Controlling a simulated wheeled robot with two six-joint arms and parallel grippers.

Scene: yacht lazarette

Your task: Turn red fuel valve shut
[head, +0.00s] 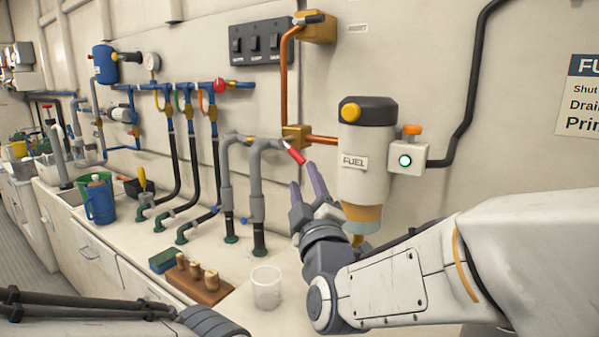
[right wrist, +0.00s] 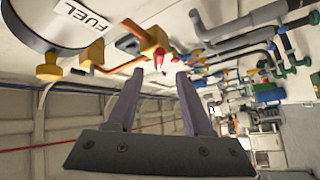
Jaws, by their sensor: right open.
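The red fuel valve handle (head: 296,155) is a short lever, tilted down to the right, on a brass valve body (head: 295,134) in the copper fuel line. It sits left of the filter canister (head: 364,180) labelled FUEL. My right gripper (head: 304,176) is open and empty, its two purple-grey fingers pointing up at the handle from just below. In the right wrist view, the red handle (right wrist: 159,60) shows between and beyond the fingertips (right wrist: 160,73), apparently not touched. Of my left arm only a part shows at the bottom left; its gripper is out of view.
Grey pipes (head: 256,185) rise close left of the gripper. A switch box with a green light (head: 407,160) is right of the canister. A clear cup (head: 266,287) and a wooden block with pegs (head: 198,281) stand on the counter below. Another red knob (head: 220,85) is on the blue pipe.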

